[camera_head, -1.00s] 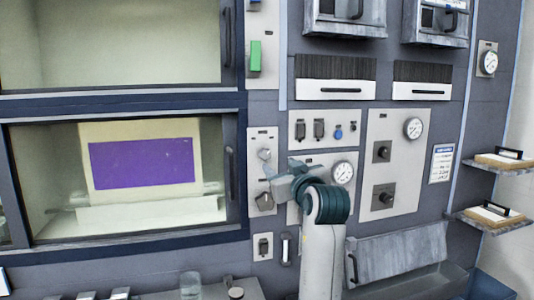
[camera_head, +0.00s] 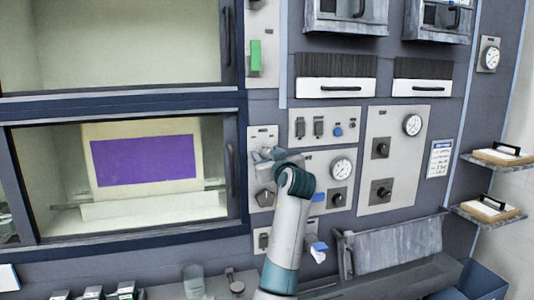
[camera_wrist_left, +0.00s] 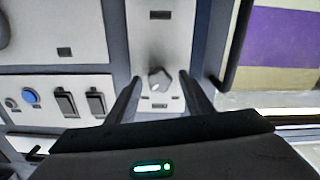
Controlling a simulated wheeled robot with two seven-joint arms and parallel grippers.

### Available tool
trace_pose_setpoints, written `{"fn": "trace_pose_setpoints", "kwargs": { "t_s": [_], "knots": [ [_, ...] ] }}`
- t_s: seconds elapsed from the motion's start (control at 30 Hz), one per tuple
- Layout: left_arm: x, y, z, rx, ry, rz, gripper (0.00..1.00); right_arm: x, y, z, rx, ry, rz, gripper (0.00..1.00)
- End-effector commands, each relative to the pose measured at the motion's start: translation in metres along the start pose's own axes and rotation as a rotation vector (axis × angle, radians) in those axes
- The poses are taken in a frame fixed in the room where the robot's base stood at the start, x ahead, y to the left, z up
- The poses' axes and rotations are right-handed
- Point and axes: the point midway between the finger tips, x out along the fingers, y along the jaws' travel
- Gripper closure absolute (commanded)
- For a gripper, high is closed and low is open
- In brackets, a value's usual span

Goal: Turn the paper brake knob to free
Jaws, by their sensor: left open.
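A small grey knob (camera_wrist_left: 158,79) sits on a pale narrow plate, with dark label strips above and below it in the left wrist view; I cannot read its markings. My left gripper (camera_wrist_left: 158,95) is open, its two dark fingers on either side of the lower part of the plate, and the knob shows between and just beyond the tips. I cannot tell whether they touch it. In the head view the left gripper (camera_head: 264,156) is at the upper part of this plate and largely covers that knob. A second dark knob (camera_head: 265,198) is lower on the plate. My right gripper is not in view.
A window with a purple sheet (camera_head: 143,161) and a vertical handle (camera_head: 229,171) lies left of the plate. To the right are a switch panel (camera_head: 325,114), a gauge (camera_head: 340,170) and a panel with two knobs (camera_head: 381,190). A glass (camera_head: 193,282) stands below.

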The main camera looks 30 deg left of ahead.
Motion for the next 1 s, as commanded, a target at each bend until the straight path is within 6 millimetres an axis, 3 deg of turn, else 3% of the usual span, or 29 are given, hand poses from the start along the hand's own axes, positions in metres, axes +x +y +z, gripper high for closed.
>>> {"fn": "trace_pose_setpoints", "kwargs": {
  "t_s": [0.2,0.37,0.73,1.0],
  "knots": [
    [0.0,0.0,0.0,-0.001,0.0,0.0,0.55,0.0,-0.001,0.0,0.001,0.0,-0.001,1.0],
    [0.0,0.0,0.0,-0.001,0.0,0.0,0.94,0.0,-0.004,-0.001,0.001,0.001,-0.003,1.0],
    [-0.001,0.0,0.002,-0.03,-0.001,0.001,0.94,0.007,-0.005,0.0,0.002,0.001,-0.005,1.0],
    [-0.001,0.0,0.005,-0.148,-0.001,0.002,0.94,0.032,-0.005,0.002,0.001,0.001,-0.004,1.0]
  ]
}}
